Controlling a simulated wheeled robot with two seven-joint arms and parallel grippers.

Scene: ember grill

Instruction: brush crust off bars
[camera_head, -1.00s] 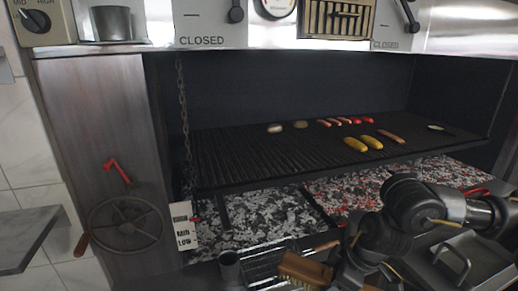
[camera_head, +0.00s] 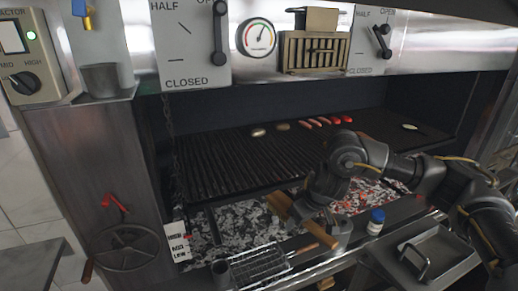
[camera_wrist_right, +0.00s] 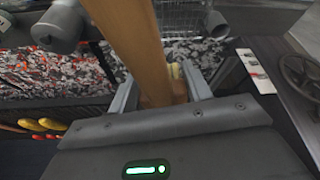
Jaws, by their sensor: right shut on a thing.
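The dark grill bars (camera_head: 225,165) stretch across the hearth above the coals. I cannot make out any crust on them. A wooden brush (camera_head: 283,207) is held in my right gripper (camera_head: 308,212), in front of the grill's front edge and over the coals. In the right wrist view, the wooden brush (camera_wrist_right: 137,45) runs between the two fingers of my right gripper (camera_wrist_right: 165,95), which is shut on it. Pale bristles show beside the wood there. My left gripper is not in view.
Round pale pieces (camera_head: 258,132), sausages (camera_head: 314,122) and a green-centred slice (camera_head: 410,127) lie towards the back of the bars. The left bars are clear.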

